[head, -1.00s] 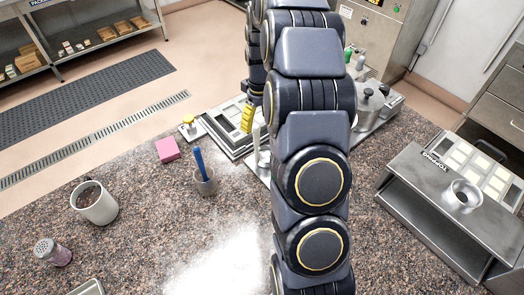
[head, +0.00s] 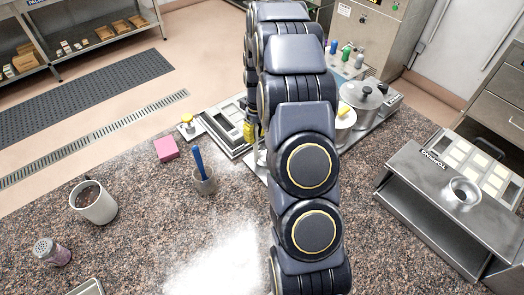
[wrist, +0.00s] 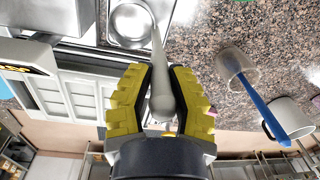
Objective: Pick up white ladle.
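The white ladle (wrist: 158,62) shows in the wrist view as a pale handle running up from between my fingers. Its rounded handle end sits between the dark pads, and its lower part reaches a metal well at the top. My gripper (wrist: 160,72) has yellow fingers with dark pads, one on each side of the handle. The fingers look open, with narrow gaps beside the handle. In the head view my gripper (head: 250,132) is mostly hidden behind my arm, with one yellow finger showing. A pale bit of the ladle (head: 260,156) shows beside the arm.
A grey cup with a blue-handled tool (head: 204,182), a pink block (head: 166,149) and a white mug (head: 95,204) stand left on the granite counter. A lidded metal pot (head: 361,101) is behind my arm. A steel topping stand (head: 428,200) is at right.

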